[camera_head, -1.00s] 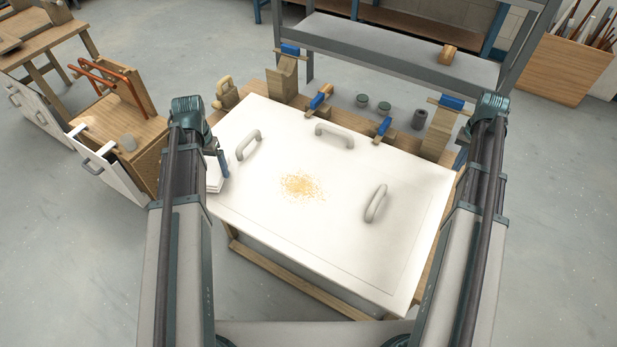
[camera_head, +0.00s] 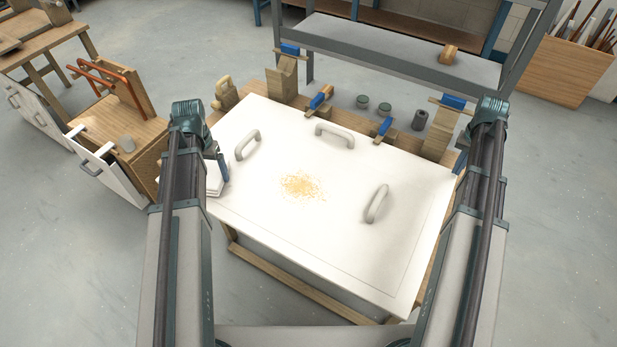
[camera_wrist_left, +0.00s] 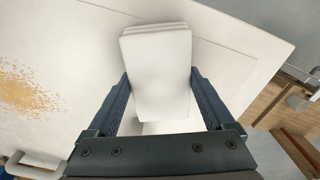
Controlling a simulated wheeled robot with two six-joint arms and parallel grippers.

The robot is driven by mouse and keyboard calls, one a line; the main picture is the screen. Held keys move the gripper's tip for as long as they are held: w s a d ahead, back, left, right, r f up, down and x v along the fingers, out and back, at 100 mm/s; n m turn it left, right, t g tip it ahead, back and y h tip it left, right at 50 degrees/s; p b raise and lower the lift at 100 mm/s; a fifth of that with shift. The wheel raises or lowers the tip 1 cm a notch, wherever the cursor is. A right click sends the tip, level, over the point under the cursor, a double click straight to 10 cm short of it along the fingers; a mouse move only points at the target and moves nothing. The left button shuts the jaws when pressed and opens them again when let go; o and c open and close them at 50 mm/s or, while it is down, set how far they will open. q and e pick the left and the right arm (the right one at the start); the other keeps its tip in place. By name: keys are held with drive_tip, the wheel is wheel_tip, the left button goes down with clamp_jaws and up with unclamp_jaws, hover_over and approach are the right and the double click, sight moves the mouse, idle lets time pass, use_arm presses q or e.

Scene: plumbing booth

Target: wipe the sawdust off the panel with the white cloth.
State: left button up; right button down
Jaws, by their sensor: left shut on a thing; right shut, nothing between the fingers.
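The white panel (camera_head: 330,240) lies flat on a wooden bench, with grey handles on it. A patch of yellow-orange sawdust (camera_head: 302,186) lies left of its middle; part of it also shows at the left of the left wrist view (camera_wrist_left: 22,90). The folded white cloth (camera_wrist_left: 157,75) is between the fingers of my left gripper (camera_wrist_left: 160,88), which is shut on it. In the head view the cloth (camera_head: 214,187) is at the panel's left edge, left of the sawdust; whether it touches the panel I cannot tell. My right gripper is hidden behind its own arm.
Three grey handles, at left (camera_head: 248,144), back (camera_head: 334,134) and right (camera_head: 376,204), stand up from the panel. Blue clamps (camera_head: 384,127) and wooden blocks line the back edge. A wooden cabinet with copper pipe (camera_head: 105,78) stands at left. The panel's front is clear.

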use_arm(q)
drive_tip(key=shift+r, duration=0.15)
use_arm(e)
drive_tip(key=shift+r, duration=0.15)
use_arm(q)
drive_tip(key=shift+r+p, duration=2.85)
drive_tip(key=shift+p, duration=0.15)
use_arm(e)
drive_tip(key=shift+r, duration=2.85)
use_arm(q)
drive_tip(key=shift+r, duration=0.15)
use_arm(e)
drive_tip(key=shift+r, duration=0.15)
use_arm(q)
wheel_tip(320, 180, up, 12)
drive_tip(key=p, duration=1.2)
use_arm(e)
wheel_tip(320, 180, up, 12)
